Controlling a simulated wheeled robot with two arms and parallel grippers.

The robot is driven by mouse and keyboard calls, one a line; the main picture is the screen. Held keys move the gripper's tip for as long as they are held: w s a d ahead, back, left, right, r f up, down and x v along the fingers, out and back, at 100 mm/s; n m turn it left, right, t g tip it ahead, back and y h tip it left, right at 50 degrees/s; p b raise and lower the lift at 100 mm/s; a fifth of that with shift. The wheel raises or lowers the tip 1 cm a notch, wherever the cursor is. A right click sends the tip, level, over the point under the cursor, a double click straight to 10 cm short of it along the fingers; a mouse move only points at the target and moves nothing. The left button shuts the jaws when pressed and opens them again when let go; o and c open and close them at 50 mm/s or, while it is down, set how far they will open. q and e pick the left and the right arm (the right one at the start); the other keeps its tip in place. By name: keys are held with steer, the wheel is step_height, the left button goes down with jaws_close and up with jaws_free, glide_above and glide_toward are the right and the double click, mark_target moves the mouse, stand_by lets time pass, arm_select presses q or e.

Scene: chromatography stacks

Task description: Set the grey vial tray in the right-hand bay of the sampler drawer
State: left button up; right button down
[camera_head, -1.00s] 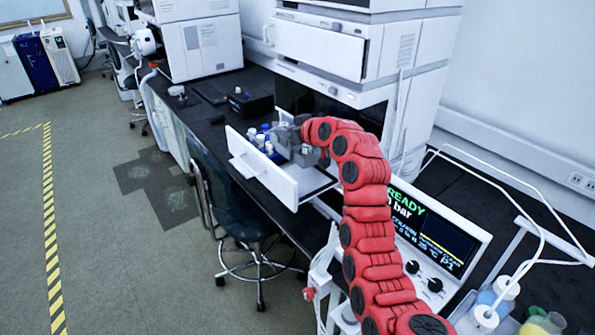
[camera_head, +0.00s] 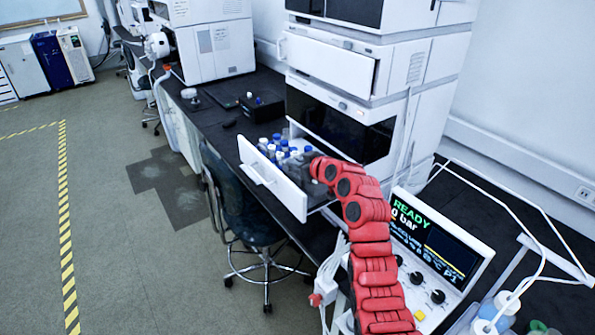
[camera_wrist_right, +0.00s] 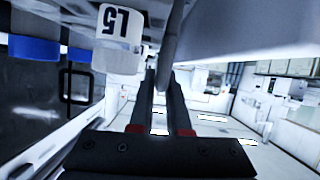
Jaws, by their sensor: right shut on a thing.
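The sampler drawer (camera_head: 272,182) stands pulled out from the white instrument stack, with several blue-capped vials inside. My right gripper (camera_head: 314,172) is low at the right part of the drawer, and my red arm partly hides it. It is shut on the grey vial tray (camera_head: 299,167), which shows only in part among the vials. In the right wrist view the fingers (camera_wrist_right: 163,82) close on a thin grey upright part (camera_wrist_right: 172,45). A vial labelled L5 (camera_wrist_right: 118,38) is close on their left. I cannot tell whether the tray touches the drawer floor. My left gripper is not in view.
The instrument stack (camera_head: 345,80) rises behind the drawer. A control panel with a READY screen (camera_head: 432,240) is right of my arm. A dark chair (camera_head: 250,225) stands before the bench. A black box (camera_head: 262,106) lies on the bench left of the stack.

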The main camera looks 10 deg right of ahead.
mark_target(296, 175)
step_height(296, 175, down, 3)
steer(key=shift+r+p, duration=0.1)
steer(key=shift+p, duration=0.55)
steer(key=shift+f, duration=0.4)
steer(key=shift+f, duration=0.1)
steer(key=c, duration=0.9)
jaws_free()
